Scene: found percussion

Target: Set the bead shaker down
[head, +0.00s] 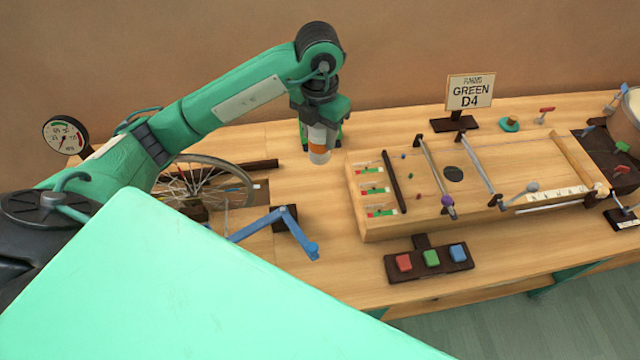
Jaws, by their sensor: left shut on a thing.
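The bead shaker (318,150) is a small cylinder with an orange band and a pale, see-through lower end. My left gripper (322,124) is shut on it, pointing down over the back part of the wooden table. The shaker looks upright. Its upper part is hidden by the gripper, and I cannot tell whether its bottom touches the table. My right gripper is not in view.
A long wooden string box (370,228) stands just right of the shaker. A spoked wheel (205,185) and a blue lever arm (262,222) are to the left. Coloured buttons (431,258) sit in front. A sign (470,92) stands behind. Bare tabletop (335,270) lies at front centre.

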